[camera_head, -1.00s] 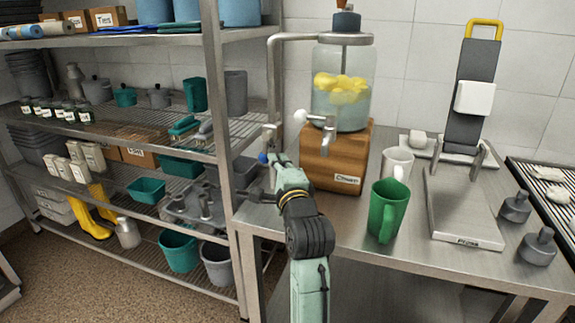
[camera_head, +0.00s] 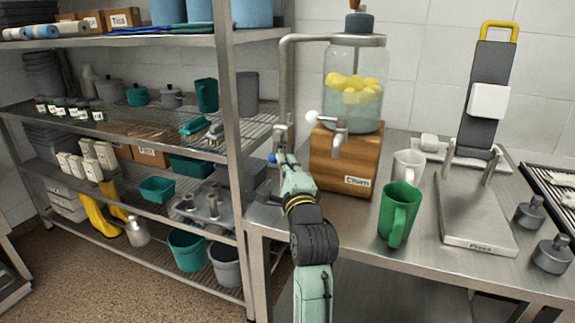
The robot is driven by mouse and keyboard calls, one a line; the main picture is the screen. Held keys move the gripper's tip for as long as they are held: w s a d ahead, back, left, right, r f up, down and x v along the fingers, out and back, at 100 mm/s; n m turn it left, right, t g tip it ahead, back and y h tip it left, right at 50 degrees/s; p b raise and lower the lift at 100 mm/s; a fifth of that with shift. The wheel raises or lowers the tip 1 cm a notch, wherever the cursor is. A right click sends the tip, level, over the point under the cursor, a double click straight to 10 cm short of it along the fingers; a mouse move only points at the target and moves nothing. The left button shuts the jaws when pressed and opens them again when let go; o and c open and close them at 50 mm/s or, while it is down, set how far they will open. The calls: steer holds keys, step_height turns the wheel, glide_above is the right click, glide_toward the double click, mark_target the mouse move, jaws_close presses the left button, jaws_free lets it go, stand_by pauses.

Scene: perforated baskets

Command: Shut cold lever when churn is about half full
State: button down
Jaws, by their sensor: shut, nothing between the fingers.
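The churn is a glass jar (camera_head: 356,112) with pale liquid and yellow lumps in it, on a wooden block (camera_head: 344,165) labelled "Churn". The lumps sit around mid-jar; the exact liquid level is hard to read. A metal pipe (camera_head: 288,90) rises at its left and bends over to the jar top. A small blue knob (camera_head: 272,158) shows low by this pipe, which I take for the cold lever. My gripper (camera_head: 284,152) is shut and empty, close beside the blue knob; whether they touch I cannot tell. My arm hides part of the pipe's base.
A tap with a white knob (camera_head: 311,117) sticks out from the jar's front. A green jug (camera_head: 398,215) and a white mug (camera_head: 408,165) stand right of the block. A press (camera_head: 470,225) is farther right. A metal shelf post (camera_head: 232,130) stands close on the left.

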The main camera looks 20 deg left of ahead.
steer(key=shift+a+f+m+t+b, duration=0.55)
steer(key=shift+a+m, duration=0.15)
steer(key=shift+m, duration=0.3)
steer(key=a+m+t, duration=0.1)
steer(key=m+t+b, duration=0.1)
steer(key=m, duration=0.1)
steer(key=shift+a, duration=0.35)
steer(key=shift+a+r+b, duration=0.15)
steer(key=shift+a+b, duration=0.6)
steer(key=shift+a, duration=0.1)
steer(key=shift+a+m+t+h+b, duration=0.4)
steer(key=shift+a+m+b, duration=0.1)
steer(key=shift+m, duration=0.6)
steer(key=shift+w+a+r+b, duration=0.1)
steer(key=shift+r+b, duration=0.2)
steer(key=shift+b, duration=0.05)
steer(key=shift+a+r, duration=0.1)
steer(key=shift+r, duration=0.05)
steer(key=v, duration=1.2)
steer(key=shift+a, duration=0.1)
